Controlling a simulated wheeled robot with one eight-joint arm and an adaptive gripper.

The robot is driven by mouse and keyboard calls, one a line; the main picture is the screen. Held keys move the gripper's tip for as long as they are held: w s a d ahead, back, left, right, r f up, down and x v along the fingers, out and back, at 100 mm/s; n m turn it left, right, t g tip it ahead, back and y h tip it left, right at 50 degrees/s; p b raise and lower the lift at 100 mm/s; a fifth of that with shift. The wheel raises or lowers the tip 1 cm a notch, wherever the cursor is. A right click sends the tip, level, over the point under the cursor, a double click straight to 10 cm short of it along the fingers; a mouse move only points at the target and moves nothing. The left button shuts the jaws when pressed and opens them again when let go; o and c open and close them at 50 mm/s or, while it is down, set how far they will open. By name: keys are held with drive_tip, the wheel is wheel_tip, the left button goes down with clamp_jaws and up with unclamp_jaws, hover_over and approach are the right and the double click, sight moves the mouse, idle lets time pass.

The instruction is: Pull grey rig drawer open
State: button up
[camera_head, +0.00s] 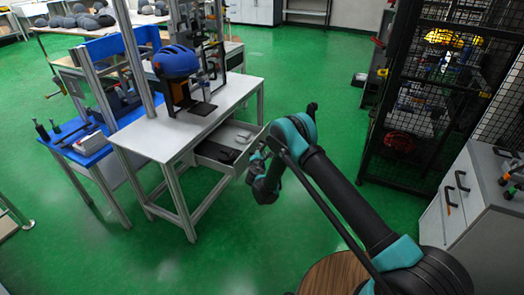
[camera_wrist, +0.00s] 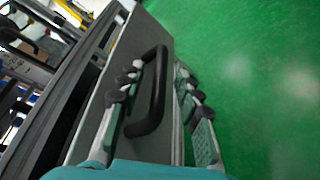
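The grey rig drawer (camera_head: 213,152) is partly out from under the white-topped rig table, and its inside shows in the head view. In the wrist view, its grey front panel (camera_wrist: 153,36) carries a black bar handle (camera_wrist: 158,92). My gripper (camera_wrist: 158,85) is at the handle, with one finger on each side of it. The fingers stand apart, and gaps show between them and the bar. In the head view, my gripper (camera_head: 261,170) is at the drawer front, where my arm partly hides the handle.
A blue helmet (camera_head: 176,61) hangs on the rig above the table top (camera_head: 160,136). Dark and white items lie in the drawer. A mesh cage (camera_head: 412,171) and a grey cabinet (camera_head: 474,205) stand on the right. Green floor is clear in front of the drawer.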

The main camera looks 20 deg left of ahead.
drive_tip(key=v, duration=0.5)
idle(0.3)
